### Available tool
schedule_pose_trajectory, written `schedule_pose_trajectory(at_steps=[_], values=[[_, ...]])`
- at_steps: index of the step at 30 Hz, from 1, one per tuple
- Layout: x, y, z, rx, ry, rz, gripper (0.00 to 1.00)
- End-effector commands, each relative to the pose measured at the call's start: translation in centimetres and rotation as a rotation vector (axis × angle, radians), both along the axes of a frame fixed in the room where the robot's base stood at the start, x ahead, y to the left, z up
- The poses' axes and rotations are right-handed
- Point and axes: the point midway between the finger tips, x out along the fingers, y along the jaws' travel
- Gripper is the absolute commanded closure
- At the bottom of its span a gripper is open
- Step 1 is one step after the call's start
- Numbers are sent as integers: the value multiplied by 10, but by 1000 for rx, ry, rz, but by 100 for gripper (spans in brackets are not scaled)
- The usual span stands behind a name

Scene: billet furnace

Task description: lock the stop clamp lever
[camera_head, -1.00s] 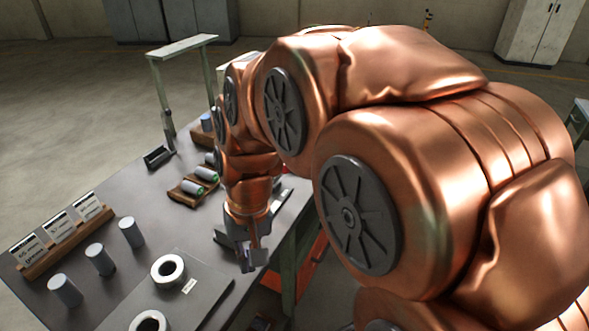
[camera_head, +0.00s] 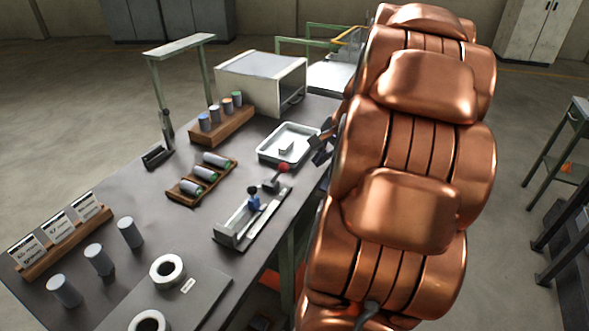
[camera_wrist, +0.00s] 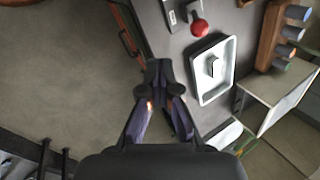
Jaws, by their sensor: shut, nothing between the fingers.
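A grey clamp fixture (camera_head: 240,226) lies on the bench near its right edge. It carries a blue part with a dark knob (camera_head: 253,197) and, at its far end, a lever with a red ball knob (camera_head: 283,168). The red knob (camera_wrist: 199,27) also shows at the top of the wrist view, beside part of the fixture's plate (camera_wrist: 176,12). My gripper (camera_head: 321,143) is at the bench's right edge, right of the white tray and apart from the lever. In the wrist view my gripper (camera_wrist: 160,76) is shut and empty, over the floor beside the bench edge.
A white tray (camera_head: 266,154) with a small block in it sits between the lever and a white box oven (camera_head: 262,80). Wooden racks of cylinders (camera_head: 222,129) stand to the left.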

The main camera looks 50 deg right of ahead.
Motion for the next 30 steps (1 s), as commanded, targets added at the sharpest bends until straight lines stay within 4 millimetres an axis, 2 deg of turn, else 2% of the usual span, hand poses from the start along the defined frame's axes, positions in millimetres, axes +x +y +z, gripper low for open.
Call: schedule_pose_trajectory(at_steps=[11, 16, 20, 30], values=[[-1, -3, 1, 0, -3, -9, 100], [3, -1, -7, 4, -2, -6, 100], [11, -1, -22, 2, -1, -6, 100], [38, 3, -75, 6, -3, -5, 100]])
